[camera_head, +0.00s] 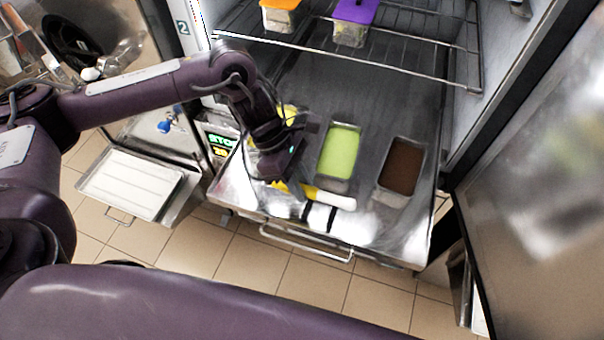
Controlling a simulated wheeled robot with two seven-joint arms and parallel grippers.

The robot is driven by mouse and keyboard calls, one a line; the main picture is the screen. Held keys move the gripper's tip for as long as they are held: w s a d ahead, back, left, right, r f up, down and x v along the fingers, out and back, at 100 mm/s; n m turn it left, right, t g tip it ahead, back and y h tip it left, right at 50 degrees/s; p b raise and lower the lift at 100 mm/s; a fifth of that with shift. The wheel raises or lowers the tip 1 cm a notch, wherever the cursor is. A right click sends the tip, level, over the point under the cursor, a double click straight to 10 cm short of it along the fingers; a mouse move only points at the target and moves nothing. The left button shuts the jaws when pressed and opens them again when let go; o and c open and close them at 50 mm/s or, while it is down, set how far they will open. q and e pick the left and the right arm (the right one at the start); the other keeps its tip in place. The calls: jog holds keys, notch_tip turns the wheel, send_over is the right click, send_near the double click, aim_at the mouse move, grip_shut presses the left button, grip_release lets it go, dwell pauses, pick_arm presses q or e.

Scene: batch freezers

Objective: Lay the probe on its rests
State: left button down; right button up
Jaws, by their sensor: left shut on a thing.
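My left gripper (284,178) comes in from the left over the front of the pulled-out metal drawer (240,190). It is shut on the probe (330,197), a yellow and white stick that points to the right from the fingers. The gripper hides the probe's left part. Two dark upright marks (306,211), perhaps the rests, show on the drawer's front edge just below the probe. I cannot tell whether the probe touches them. My right gripper is not in view.
A pan of green ice cream (341,150) and a pan of brown ice cream (401,166) stand in the drawer close to the probe. Orange-lidded (280,16) and purple-lidded (351,22) tubs sit on the wire rack above. A white tray (130,183) lies at left. An open door (540,190) bounds the right.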

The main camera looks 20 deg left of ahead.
aim_at(307, 210)
pick_arm(q)
jog(key=shift+w+a+f+b, duration=0.15)
jog(key=shift+w+f, duration=0.1)
jog(key=shift+f, duration=0.3)
jog(key=shift+w+f+b, duration=0.15)
jog(key=shift+w+f, duration=0.1)
jog(key=shift+f, duration=0.25)
jog(key=shift+f+b, duration=0.4)
jog(key=shift+f, duration=0.55)
notch_tip(307, 210, down, 2)
jog(key=b, duration=0.3)
jog(key=shift+f, duration=0.2)
jog(key=shift+f+b, duration=0.3)
jog(key=shift+b, duration=0.15)
jog(key=shift+s+f, duration=0.1)
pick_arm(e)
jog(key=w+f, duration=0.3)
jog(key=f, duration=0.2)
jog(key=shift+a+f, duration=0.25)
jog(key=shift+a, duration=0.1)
pick_arm(q)
jog(key=shift+f+b, duration=0.1)
jog(key=shift+b, duration=0.25)
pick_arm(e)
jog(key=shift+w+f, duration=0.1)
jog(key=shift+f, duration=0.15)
pick_arm(q)
jog(key=shift+s, duration=0.1)
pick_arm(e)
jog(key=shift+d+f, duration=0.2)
